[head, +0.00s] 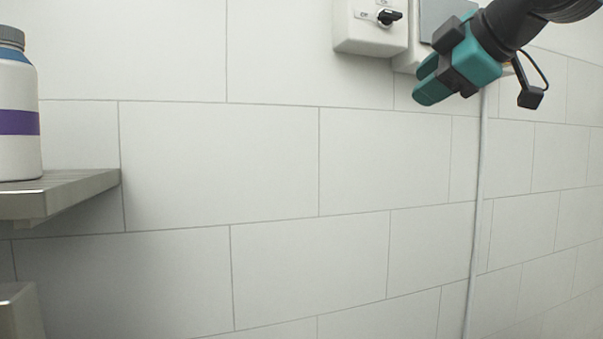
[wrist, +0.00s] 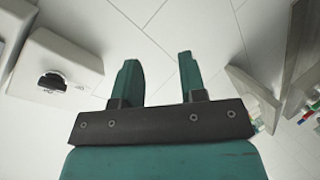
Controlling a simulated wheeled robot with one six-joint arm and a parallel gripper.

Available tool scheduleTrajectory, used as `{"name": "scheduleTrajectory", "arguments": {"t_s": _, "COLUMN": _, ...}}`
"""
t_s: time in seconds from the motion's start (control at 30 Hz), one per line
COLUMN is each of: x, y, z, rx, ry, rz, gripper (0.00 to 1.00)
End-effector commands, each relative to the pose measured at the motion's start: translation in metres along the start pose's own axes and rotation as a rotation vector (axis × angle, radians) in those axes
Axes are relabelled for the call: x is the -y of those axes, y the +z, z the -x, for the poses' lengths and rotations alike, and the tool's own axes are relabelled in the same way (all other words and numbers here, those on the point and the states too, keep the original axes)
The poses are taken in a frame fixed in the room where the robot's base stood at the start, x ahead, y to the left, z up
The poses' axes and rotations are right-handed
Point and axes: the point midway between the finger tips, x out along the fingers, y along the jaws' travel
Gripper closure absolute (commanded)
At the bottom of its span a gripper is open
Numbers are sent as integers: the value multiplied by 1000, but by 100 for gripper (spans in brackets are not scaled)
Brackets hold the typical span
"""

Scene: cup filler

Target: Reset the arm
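My gripper (head: 428,82) is at the upper right of the head view, in front of the tiled wall and just below and right of a white switch box. It has teal fingers. In the wrist view my gripper (wrist: 157,75) shows its two fingers apart with nothing between them, only wall tiles behind. My dark arm comes in from the top right corner of the head view.
The white switch box (head: 358,38) with a black knob is close beside my gripper; it also shows in the wrist view (wrist: 45,62). A white bottle (head: 18,95) with a purple band stands on a metal shelf (head: 75,187) at the left. A cable (head: 480,190) runs down the wall.

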Motion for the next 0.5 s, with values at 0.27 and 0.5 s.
{"name": "scheduleTrajectory", "arguments": {"t_s": 0.27, "x": 222, "y": 46, "z": -30, "rx": 227, "ry": -492, "rz": -554, "gripper": 62}}
{"name": "scheduleTrajectory", "arguments": {"t_s": 0.5, "x": 372, "y": 79, "z": 12, "rx": 545, "ry": -757, "rz": -855, "gripper": 62}}
